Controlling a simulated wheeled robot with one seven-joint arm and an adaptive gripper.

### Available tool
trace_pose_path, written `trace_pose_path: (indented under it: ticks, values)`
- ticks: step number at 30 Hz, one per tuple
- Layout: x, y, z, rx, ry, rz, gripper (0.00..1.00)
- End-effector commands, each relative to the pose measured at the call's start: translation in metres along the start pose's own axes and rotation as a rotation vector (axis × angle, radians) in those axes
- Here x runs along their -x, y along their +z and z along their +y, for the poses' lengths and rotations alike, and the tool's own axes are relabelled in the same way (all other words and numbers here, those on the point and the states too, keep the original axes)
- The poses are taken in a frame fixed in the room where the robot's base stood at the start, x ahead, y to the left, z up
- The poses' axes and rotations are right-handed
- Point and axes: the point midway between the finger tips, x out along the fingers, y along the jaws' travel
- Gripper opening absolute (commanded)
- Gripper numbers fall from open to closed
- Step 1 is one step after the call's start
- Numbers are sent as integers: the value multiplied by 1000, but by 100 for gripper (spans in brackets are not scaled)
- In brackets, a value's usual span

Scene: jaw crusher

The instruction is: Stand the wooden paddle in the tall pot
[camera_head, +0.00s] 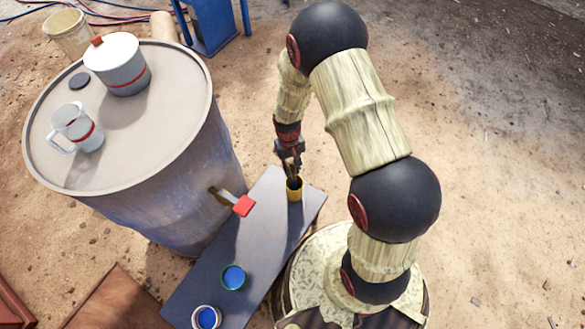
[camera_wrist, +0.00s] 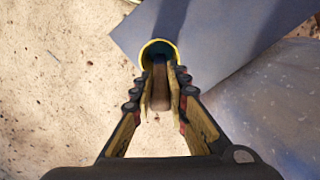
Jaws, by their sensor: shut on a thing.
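The tall pot is a yellow cylinder (camera_head: 295,194) standing near the far right end of the dark bench. Its yellow rim and dark inside show in the wrist view (camera_wrist: 145,52). My gripper (camera_head: 290,163) is just above the pot, pointing down. In the wrist view my gripper (camera_wrist: 160,84) is shut on the brown wooden paddle (camera_wrist: 160,92), which lies between the fingers and reaches to the pot's mouth. The paddle's lower end appears to be inside the mouth. How deep it goes and whether it touches the bottom are hidden.
The dark bench (camera_head: 220,258) carries two small blue-topped cups (camera_head: 233,277) (camera_head: 207,317) at its near end. A red-ended tool (camera_head: 242,205) lies near the bench's left edge. A large drum (camera_head: 175,160) beside it holds a lidded pot (camera_head: 120,72) and a mug (camera_head: 78,128).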

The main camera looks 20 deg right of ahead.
Motion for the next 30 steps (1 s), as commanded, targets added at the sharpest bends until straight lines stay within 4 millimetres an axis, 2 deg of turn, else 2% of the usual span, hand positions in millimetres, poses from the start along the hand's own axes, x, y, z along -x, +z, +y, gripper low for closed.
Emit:
trace_pose_path:
  ticks: [7,8,18,26,30]
  values:
    - [0,0,0,0,0,0,0]
    - [0,0,0,0,0,0,17]
    - [0,0,0,0,0,0,37]
    - [0,0,0,0,0,0,37]
    - [7,-1,0,0,0,2,37]
